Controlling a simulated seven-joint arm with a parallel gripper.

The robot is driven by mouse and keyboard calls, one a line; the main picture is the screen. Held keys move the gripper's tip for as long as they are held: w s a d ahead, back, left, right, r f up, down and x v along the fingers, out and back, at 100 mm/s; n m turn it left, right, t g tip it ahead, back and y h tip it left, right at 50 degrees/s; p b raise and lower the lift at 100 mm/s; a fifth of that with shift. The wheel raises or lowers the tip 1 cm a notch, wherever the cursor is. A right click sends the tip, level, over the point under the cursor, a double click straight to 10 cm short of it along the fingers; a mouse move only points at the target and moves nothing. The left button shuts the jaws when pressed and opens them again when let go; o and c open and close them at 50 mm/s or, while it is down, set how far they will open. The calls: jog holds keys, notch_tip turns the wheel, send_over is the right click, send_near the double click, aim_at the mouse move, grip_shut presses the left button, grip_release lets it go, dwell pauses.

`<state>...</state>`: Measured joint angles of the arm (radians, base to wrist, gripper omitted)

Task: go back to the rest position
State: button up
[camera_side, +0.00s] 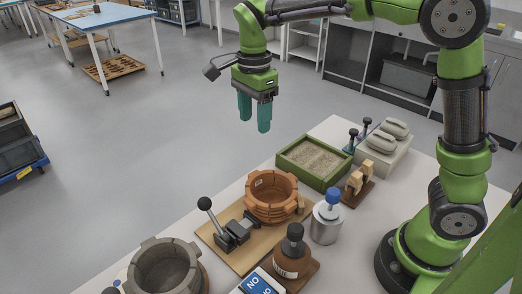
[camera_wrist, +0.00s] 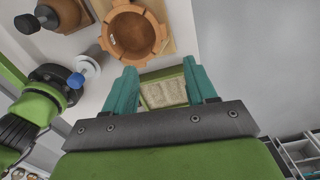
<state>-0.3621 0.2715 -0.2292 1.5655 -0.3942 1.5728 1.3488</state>
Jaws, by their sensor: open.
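My gripper (camera_side: 254,122) has two teal fingers and hangs in the air beyond the far edge of the table, high above the work. It is open and empty. In the wrist view my gripper (camera_wrist: 163,80) shows the two fingers apart, with nothing between them but the green tray far below. An orange-brown sherd bowl (camera_side: 272,196) with a notched rim stands on a wooden board (camera_side: 214,236). The bowl also shows in the wrist view (camera_wrist: 130,35), at the top and apart from the fingers.
A green sand tray (camera_side: 314,162) lies beyond the bowl. A black-knobbed lever clamp (camera_side: 232,232), a grey notched pot (camera_side: 166,268), a brown bottle (camera_side: 292,256) and a metal can with a blue knob (camera_side: 326,220) stand nearby. The air around my gripper is free.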

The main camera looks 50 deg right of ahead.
jog(key=shift+r, duration=0.1)
dwell(0.3)
jog(key=s+d+r+n+t+y, duration=0.1)
jog(key=s+d+n+t, duration=0.1)
jog(key=s+n, duration=0.5)
jog(key=s+d+n+t, duration=0.2)
jog(key=s+n+t, duration=0.3)
jog(key=s+n, duration=0.3)
jog(key=shift+s+r+y, duration=0.4)
jog(key=shift+s, duration=0.65)
